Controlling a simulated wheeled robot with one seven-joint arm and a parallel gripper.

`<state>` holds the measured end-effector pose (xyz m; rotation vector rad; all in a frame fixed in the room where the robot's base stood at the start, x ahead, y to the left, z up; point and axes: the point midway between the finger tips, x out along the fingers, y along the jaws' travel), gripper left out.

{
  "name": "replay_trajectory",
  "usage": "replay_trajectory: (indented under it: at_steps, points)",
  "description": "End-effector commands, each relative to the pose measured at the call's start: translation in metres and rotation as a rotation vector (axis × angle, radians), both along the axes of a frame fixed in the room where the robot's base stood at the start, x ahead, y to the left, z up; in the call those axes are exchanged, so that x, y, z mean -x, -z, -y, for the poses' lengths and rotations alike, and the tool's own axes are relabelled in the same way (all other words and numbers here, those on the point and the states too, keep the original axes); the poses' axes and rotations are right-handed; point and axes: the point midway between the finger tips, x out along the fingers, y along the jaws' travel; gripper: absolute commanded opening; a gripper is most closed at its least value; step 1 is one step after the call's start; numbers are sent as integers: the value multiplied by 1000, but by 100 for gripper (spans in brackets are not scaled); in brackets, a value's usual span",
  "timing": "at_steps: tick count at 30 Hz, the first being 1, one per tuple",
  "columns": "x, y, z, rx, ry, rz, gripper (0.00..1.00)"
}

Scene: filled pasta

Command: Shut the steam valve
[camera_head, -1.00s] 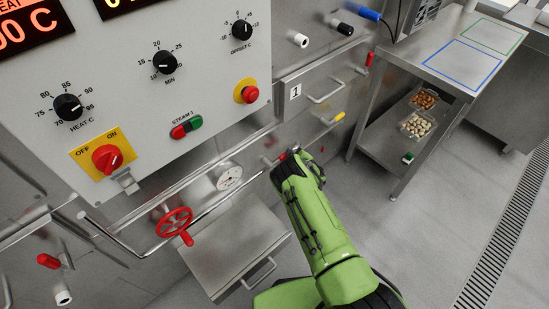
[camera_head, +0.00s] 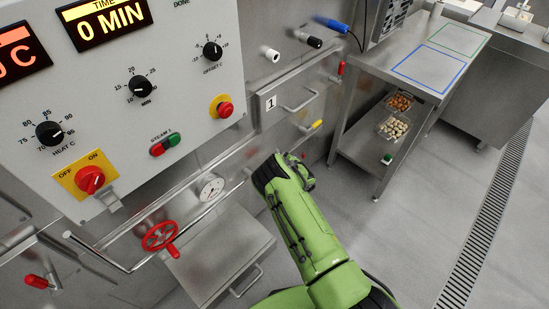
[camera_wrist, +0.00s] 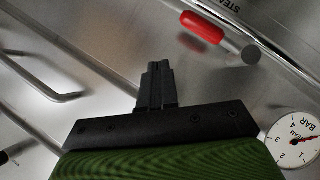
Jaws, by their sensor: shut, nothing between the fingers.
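My gripper (camera_wrist: 157,85) is shut and empty in the wrist view, its fingers pointing at the metal cabinet front. A red-sleeved lever (camera_wrist: 203,27) with a metal end lies above and right of the fingertips, apart from them in the picture. Part of a STEAM label (camera_wrist: 229,4) shows above it. In the head view my black wrist hides this lever and the fingertips. A red handwheel (camera_head: 160,236) with a red handle sits lower left, near the pipe (camera_head: 105,254). I cannot tell from the pictures which of the two is the steam valve.
A pressure gauge (camera_head: 211,188) sits left of my wrist; it also shows in the wrist view (camera_wrist: 293,140). A steel flap with a handle (camera_head: 220,262) juts out below. Drawer 1 (camera_head: 290,98) and a yellow-tipped handle (camera_head: 317,124) are above right. The floor at right is clear.

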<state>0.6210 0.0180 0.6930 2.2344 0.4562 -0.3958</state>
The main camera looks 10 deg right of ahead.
Motion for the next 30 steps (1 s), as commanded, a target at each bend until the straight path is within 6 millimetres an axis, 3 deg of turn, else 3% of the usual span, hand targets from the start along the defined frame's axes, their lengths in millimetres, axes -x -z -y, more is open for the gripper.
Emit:
replay_trajectory:
  at_steps: [3, 10, 26, 28, 30]
  points:
    - [17, -19, 14, 5, 3, -2, 0]
    - [38, -35, 28, 2, 1, 1, 0]
    - [40, -34, 30, 0, 2, 2, 0]
    - [38, -39, 30, -3, 11, 2, 0]
    - [30, -57, 34, -20, 49, -3, 0]
